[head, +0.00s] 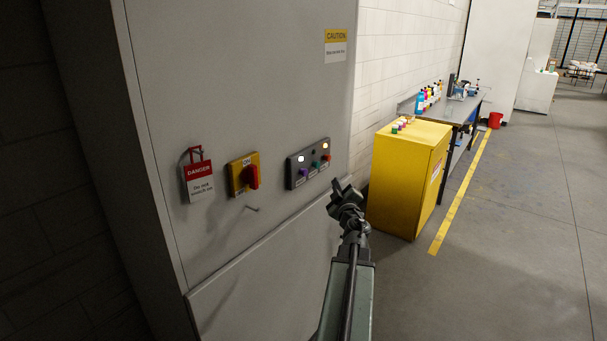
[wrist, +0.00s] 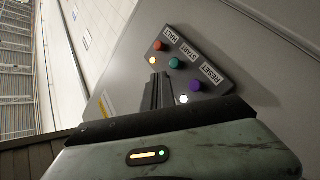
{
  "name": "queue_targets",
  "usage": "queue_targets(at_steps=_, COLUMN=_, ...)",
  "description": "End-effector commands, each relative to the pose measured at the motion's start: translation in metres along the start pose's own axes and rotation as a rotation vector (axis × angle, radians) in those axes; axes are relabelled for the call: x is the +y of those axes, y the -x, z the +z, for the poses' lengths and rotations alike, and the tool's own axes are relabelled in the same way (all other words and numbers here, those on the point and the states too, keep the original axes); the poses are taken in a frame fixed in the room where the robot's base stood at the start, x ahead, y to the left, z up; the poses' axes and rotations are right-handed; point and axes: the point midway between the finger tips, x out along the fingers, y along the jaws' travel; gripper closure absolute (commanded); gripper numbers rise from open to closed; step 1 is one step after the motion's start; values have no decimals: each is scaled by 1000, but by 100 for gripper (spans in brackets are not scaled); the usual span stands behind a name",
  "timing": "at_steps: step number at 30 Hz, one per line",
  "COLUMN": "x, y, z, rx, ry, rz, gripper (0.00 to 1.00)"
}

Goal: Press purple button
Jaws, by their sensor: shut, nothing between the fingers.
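The purple button (head: 303,172) is at the left end of the dark button panel (head: 294,169) on the grey cabinet front. In the wrist view the purple button (wrist: 195,85) is beside the label RESET, right of my fingertips. A green button (wrist: 176,63) labelled START and a red button (wrist: 159,46) labelled HALT are in line with it. My gripper (head: 345,188) is shut and empty, right of and below the panel in the head view. In the wrist view my gripper (wrist: 160,76) points toward the panel and appears apart from the purple button.
A yellow rotary switch (head: 243,174) with a red handle and a red danger tag (head: 198,178) are left of the panel. A small peg sticks out below the switch. A yellow cabinet (head: 405,175) stands at right. Open floor lies in front of it.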

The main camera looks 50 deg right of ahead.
Motion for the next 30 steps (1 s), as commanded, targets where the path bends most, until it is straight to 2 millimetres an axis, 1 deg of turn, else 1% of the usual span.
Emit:
queue_targets(at_steps=5, x=-11, y=-12, z=-11, rx=5, ry=-1, rz=-5, gripper=100)
queue_targets(at_steps=12, x=-31, y=-38, z=-32, rx=7, ry=-1, rz=-7, gripper=100)
queue_targets(at_steps=18, x=-44, y=-54, z=-44, rx=7, ry=-1, rz=-6, gripper=100)
queue_targets(at_steps=24, x=-50, y=-61, z=-51, rx=8, ry=-1, rz=-7, gripper=100)
queue_targets(at_steps=30, x=-51, y=-62, z=-52, rx=7, ry=-1, rz=-7, gripper=100)
